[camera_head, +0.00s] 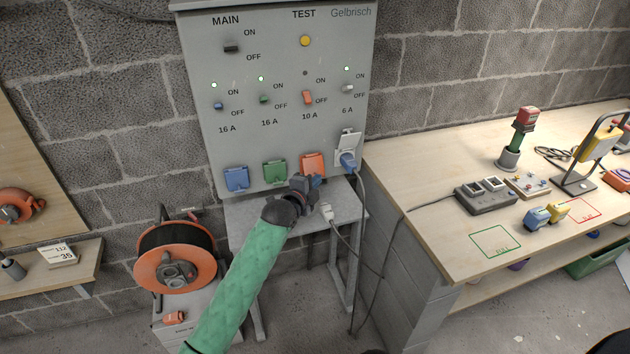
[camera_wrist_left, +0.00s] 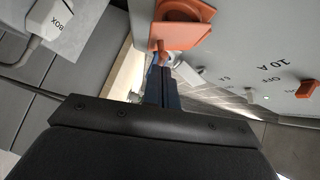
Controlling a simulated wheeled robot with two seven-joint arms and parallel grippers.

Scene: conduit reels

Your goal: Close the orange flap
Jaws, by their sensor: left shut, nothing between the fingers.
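The orange flap (camera_head: 313,161) is on the socket at the lower right of the grey panel, below the 10 A switch. In the left wrist view the flap (camera_wrist_left: 181,37) stands out from the panel, with the round orange socket (camera_wrist_left: 184,9) showing behind it, so it looks open. My left gripper (camera_head: 314,182) is just below the flap in the head view. Its fingers (camera_wrist_left: 161,73) are together and empty, with tips close to the flap's hinge-like stub; I cannot tell whether they touch.
Blue (camera_head: 236,179) and green (camera_head: 275,171) flaps are to the left. A blue plug (camera_head: 348,161) with a hanging cable sits in the white-lidded socket on the right. A grey plug (camera_head: 327,212) lies on the small grey table (camera_head: 345,205). An orange cable reel (camera_head: 176,258) stands lower left.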

